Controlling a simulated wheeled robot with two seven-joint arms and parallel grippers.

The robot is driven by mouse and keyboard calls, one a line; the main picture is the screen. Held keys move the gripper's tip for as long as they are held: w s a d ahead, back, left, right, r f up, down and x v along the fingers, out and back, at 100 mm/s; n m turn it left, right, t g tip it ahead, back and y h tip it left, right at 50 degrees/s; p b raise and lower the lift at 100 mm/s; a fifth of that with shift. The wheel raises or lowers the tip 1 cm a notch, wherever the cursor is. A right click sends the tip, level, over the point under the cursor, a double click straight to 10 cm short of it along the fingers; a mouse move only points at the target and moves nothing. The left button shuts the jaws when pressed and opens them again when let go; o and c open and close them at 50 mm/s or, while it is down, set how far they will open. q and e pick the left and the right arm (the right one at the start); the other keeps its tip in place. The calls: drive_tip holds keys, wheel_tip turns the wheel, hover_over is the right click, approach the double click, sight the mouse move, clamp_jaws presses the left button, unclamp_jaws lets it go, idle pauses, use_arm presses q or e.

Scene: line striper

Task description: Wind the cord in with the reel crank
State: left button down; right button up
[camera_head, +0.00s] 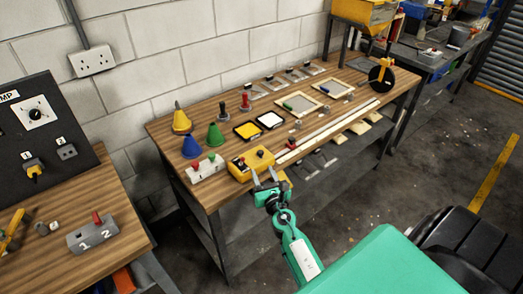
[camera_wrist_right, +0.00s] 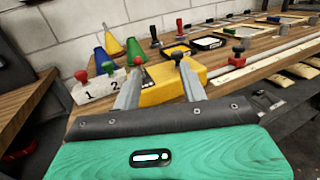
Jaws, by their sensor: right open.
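The reel (camera_head: 381,74) appears to be the black disc with yellow parts at the far right end of the long wooden bench (camera_head: 163,128). Its crank is too small to make out clearly. I cannot make out the cord. My left gripper is not in view.
Yellow, blue and green cones stand at the bench's left end, behind a numbered block (camera_head: 206,168) with red and green knobs. Long pale strips (camera_head: 330,128) run along the bench. Another bench (camera_head: 110,262) stands at left. Bare floor (camera_head: 425,140) lies right of the long bench.

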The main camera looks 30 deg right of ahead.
sight(262, 155)
drive_tip(key=shift+m+g+h, duration=0.3)
drive_tip(key=shift+m+h, duration=0.1)
drive_tip(key=shift+h, duration=0.2)
drive_tip(key=x, duration=0.4)
drive_tip(key=d+f+x, duration=0.1)
drive_tip(key=x, duration=0.7)
drive_tip(key=shift+s+d+f, duration=0.15)
drive_tip(key=shift+d+f, duration=0.25)
drive_tip(key=shift+d, duration=0.1)
clamp_jaws()
